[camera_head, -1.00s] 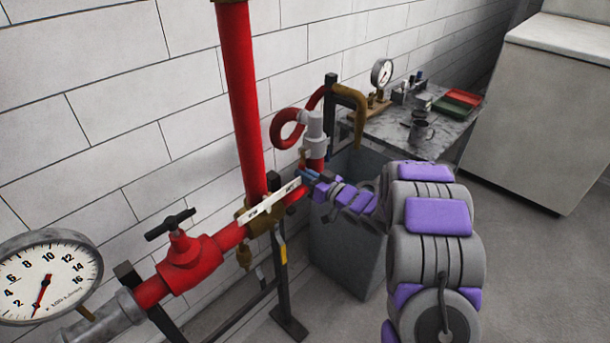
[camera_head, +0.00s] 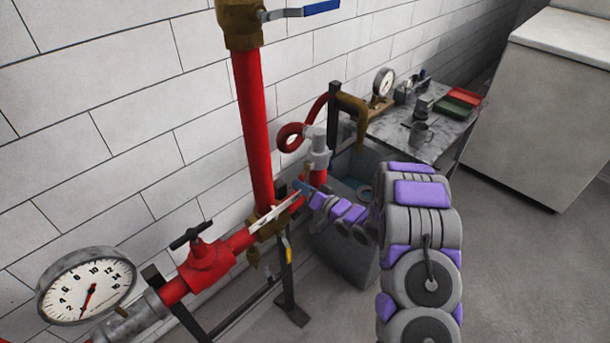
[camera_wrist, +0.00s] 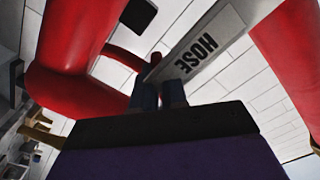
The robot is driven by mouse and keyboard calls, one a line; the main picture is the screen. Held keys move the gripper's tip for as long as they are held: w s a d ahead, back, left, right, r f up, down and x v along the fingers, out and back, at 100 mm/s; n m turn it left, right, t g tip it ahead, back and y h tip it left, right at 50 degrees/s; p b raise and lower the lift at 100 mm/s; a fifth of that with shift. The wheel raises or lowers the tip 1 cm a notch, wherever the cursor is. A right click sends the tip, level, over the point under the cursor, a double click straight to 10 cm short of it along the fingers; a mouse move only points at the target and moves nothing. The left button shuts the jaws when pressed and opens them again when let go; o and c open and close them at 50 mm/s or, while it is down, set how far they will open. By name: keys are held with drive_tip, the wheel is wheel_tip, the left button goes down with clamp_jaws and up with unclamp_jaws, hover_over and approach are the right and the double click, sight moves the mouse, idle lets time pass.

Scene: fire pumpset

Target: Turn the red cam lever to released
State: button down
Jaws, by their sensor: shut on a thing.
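My gripper (camera_head: 302,187) is at the right end of a white marked strip (camera_head: 272,214), beside the red pipework. In the wrist view its dark fingers (camera_wrist: 158,94) are close together, just below the strip's end, which reads HOSE (camera_wrist: 206,47). A thin red piece (camera_wrist: 127,58) runs towards the fingertips and looks like the red cam lever. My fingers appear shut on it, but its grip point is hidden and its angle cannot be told. In the head view my gripper covers this spot.
A red vertical pipe (camera_head: 254,130) with a blue-handled valve (camera_head: 320,7) stands left of my gripper. A gauge (camera_head: 86,288) and black-handled red valve (camera_head: 204,262) are at lower left. A table (camera_head: 448,137) stands beyond.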

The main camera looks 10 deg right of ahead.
drive_tip(key=shift+s+a+r+m+p, duration=0.25)
drive_tip(key=shift+r+m+p, duration=0.65)
drive_tip(key=shift+m+p, duration=0.8)
drive_tip(key=shift+s+a+r+m+p, duration=0.15)
drive_tip(key=shift+a+r+m+p, duration=0.15)
drive_tip(key=shift+r+m+p, duration=1)
drive_tip(key=shift+s+a+r+m+p, duration=0.25)
drive_tip(key=shift+r+m+p, duration=0.25)
drive_tip(key=shift+m+p, duration=1.6)
drive_tip(key=c, duration=1.4)
unclamp_jaws()
drive_tip(key=shift+w, duration=0.15)
drive_tip(key=shift+c, duration=0.2)
drive_tip(key=b+v, duration=0.2)
drive_tip(key=v, duration=1.5)
drive_tip(key=shift+d+f, duration=0.15)
